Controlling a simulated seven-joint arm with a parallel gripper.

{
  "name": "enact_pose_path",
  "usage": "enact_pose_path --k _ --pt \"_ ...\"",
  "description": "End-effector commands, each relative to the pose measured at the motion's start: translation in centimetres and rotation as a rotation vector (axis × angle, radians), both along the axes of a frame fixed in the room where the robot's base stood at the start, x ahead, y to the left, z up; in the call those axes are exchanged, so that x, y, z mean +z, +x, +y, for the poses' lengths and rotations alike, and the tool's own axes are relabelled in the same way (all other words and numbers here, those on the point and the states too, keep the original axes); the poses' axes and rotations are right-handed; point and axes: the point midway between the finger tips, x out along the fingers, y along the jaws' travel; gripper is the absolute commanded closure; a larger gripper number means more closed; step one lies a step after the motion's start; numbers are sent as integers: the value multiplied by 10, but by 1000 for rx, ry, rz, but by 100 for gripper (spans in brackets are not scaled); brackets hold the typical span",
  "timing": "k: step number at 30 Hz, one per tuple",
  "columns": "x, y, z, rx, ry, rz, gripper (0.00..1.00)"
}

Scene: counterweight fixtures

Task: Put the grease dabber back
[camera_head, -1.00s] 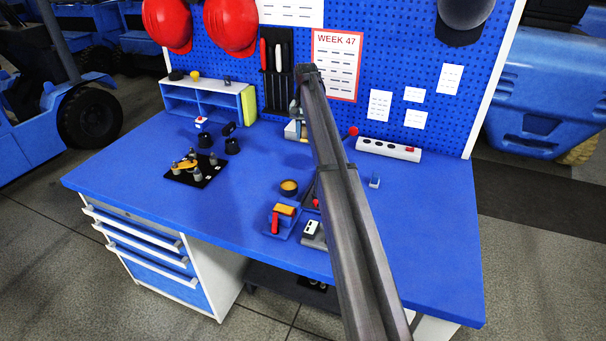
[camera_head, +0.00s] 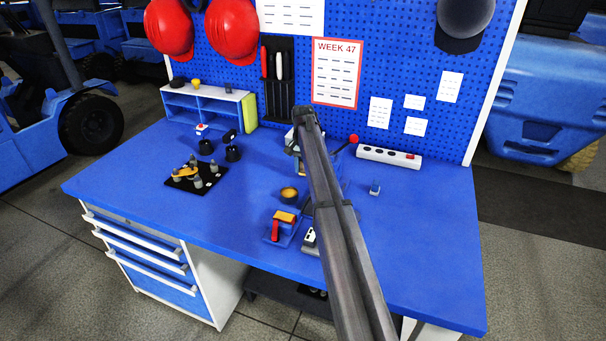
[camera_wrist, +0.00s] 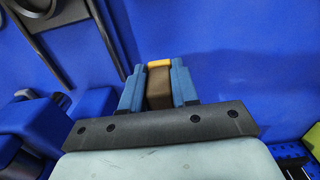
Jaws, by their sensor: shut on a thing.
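My gripper (camera_wrist: 158,82) is shut on a small brown piece with an orange end, seen between its two blue fingers in the wrist view. This held piece (camera_wrist: 159,90) looks like the grease dabber, but most of it is hidden by the fingers and the dark gripper bar. In the head view my gripper (camera_head: 293,143) is partly hidden behind my arm, over the back middle of the bench.
A red-handled fixture with an orange top (camera_head: 283,219) stands near the front edge. A power strip (camera_head: 389,157) lies at the back right. The right bench (camera_head: 420,240) is clear.

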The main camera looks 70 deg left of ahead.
Motion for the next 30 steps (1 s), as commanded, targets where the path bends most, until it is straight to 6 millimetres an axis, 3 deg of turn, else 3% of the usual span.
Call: enact_pose_path --k 6,19,20,27,30 --pt "-27 0 0 0 -1 1 100" --pt "-32 0 0 0 0 0 100" --pt "-31 0 0 0 0 0 69" --pt "-31 0 0 0 0 0 46" --pt "-31 0 0 0 0 0 45"
